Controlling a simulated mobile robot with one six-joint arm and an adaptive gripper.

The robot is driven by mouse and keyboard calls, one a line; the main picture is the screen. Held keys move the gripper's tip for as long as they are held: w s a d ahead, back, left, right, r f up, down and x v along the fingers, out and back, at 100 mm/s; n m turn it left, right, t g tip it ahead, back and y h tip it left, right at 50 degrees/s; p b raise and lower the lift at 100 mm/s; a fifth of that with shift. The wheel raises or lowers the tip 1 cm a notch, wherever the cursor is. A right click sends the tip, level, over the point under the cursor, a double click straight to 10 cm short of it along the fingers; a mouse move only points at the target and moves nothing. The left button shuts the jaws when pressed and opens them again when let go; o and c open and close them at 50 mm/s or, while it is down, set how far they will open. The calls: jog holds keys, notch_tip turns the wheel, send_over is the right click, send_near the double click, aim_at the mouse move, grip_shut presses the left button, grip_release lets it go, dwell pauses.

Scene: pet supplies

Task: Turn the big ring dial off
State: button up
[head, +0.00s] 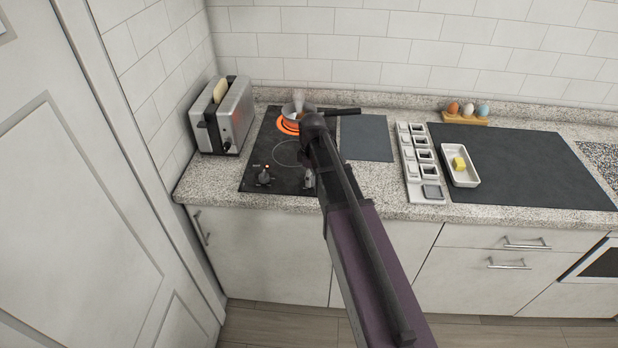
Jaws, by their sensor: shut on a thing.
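A black cooktop (256,150) is set in the granite counter. Its rear ring (285,127) glows orange under a small pan (297,108); the nearer ring (290,152) is dark. A left dial (264,177) sits at the cooktop's front, with a small orange mark behind it. A right dial (308,180) stands at the front right, close beside my arm and partly covered by it. I cannot read any dial's label or setting. My arm reaches up across the cooktop's right side. My gripper is hidden behind the arm, so its contact with a dial cannot be seen.
A toaster (222,120) with bread stands left of the cooktop. The pan's handle (341,112) points right. To the right are a grey board (366,138), a switch panel (420,160), a white dish with butter (460,165) and an egg holder (467,118).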

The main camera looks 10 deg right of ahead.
jog(key=shift+w, duration=0.25)
jog(key=o, duration=1.1)
jog(key=shift+s, duration=0.2)
jog(key=shift+s+r, duration=0.1)
